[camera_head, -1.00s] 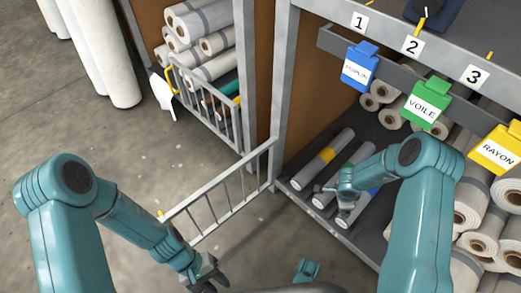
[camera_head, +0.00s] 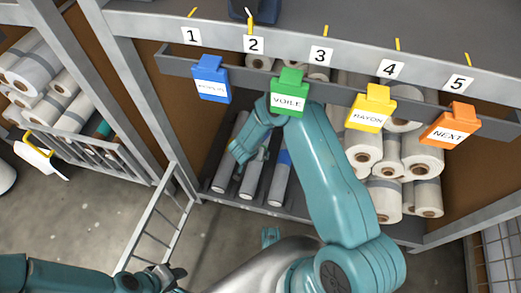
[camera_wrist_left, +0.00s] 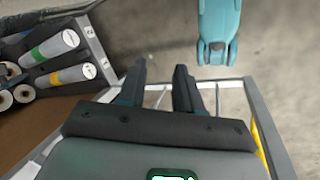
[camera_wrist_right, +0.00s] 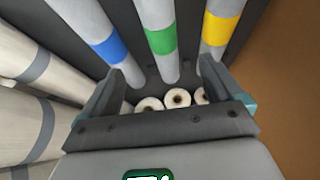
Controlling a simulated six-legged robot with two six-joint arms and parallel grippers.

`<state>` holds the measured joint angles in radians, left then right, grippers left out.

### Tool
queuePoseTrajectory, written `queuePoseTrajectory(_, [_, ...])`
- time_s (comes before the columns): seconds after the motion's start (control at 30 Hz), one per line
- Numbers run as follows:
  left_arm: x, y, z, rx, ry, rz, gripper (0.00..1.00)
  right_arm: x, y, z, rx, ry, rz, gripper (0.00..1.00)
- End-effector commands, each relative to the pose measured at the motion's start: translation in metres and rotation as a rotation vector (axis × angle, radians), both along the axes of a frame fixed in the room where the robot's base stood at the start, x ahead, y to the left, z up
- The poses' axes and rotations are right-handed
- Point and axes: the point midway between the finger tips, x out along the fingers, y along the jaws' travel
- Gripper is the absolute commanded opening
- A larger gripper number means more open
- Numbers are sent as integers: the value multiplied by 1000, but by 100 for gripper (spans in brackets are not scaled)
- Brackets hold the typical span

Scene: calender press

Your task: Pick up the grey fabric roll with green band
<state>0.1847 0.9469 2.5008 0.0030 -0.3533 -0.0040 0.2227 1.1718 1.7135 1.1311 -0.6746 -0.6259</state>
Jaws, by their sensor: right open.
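The grey fabric roll with green band (camera_wrist_right: 160,40) lies in the right wrist view between a blue-banded roll (camera_wrist_right: 110,48) and a yellow-banded roll (camera_wrist_right: 218,32). Its far end points between the fingers of my open, empty right gripper (camera_wrist_right: 156,85); I cannot tell how close. In the head view my right gripper (camera_head: 247,147) is over the rolls on the low shelf and hides the green band. The green-banded roll also shows in the left wrist view (camera_wrist_left: 50,48). My left gripper (camera_wrist_left: 158,75) is open and empty over the floor, low in the head view (camera_head: 165,277).
Several plain rolls (camera_head: 385,165) are stacked right of the banded rolls. Blue (camera_head: 211,80), green (camera_head: 288,93), yellow (camera_head: 370,107) and orange (camera_head: 450,125) tags hang on the rail above. A grey barred gate (camera_head: 155,225) stands left of the shelf.

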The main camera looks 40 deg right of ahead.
Motion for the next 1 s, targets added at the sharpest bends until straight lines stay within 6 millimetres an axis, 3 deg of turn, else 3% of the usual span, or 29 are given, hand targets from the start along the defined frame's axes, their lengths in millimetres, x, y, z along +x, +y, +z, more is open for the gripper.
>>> queuePoseTrajectory(0.13, [2,1,-9,0,-10,8,34,5,-2,-17,-7,1,13,94])
queuePoseTrajectory(0.43, [8,7,-38,5,-20,31,34,27,-27,-78,-6,-1,10,94])
queuePoseTrajectory(0.7, [11,9,-47,7,-26,40,34,37,-39,-99,-5,-2,8,94])
queuePoseTrajectory(1.0, [28,13,-73,16,-81,48,34,52,-58,-139,-6,-2,7,94])
